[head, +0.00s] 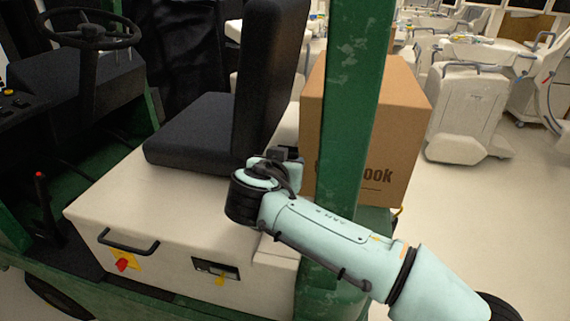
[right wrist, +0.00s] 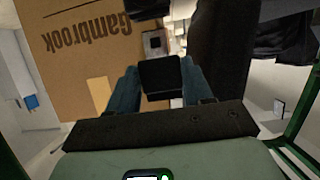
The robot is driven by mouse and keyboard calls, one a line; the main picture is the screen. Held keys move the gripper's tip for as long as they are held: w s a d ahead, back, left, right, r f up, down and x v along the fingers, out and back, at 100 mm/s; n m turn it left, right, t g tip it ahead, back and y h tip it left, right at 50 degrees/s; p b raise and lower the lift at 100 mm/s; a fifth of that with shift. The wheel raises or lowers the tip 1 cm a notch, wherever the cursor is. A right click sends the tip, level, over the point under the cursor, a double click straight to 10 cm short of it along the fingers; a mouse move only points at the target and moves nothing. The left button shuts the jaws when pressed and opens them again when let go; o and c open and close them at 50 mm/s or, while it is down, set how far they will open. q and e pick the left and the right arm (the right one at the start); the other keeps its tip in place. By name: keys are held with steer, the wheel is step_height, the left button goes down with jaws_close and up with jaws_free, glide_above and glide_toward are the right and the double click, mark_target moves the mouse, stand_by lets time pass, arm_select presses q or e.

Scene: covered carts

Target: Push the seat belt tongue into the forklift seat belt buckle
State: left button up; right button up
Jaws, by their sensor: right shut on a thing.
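My right gripper (right wrist: 159,70) is shut on the seat belt tongue (right wrist: 160,80). In the right wrist view its dark block is between the two fingers, and a grey metal plate with a dark square opening (right wrist: 153,43) shows just beyond it. In the head view my right arm reaches in from the lower right, and its wrist end (head: 283,155) is beside the black forklift seat (head: 195,133), near the foot of the backrest. The fingers are hardly visible there. I cannot make out the buckle for certain in either view. My left gripper is not in view.
A green post (head: 345,110) of the forklift stands close behind my right forearm. A cardboard box (head: 405,125) is behind the post, and it also shows in the right wrist view (right wrist: 80,65). The white seat base (head: 150,205) has a clear top. The steering wheel (head: 90,30) is at upper left.

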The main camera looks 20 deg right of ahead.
steer(key=shift+f+b, duration=0.5)
steer(key=shift+b, duration=0.1)
steer(key=shift+f+b, duration=1.6)
steer(key=shift+b, duration=0.05)
steer(key=shift+f+b, duration=0.3)
steer(key=o, duration=1.2)
steer(key=shift+c, duration=0.2)
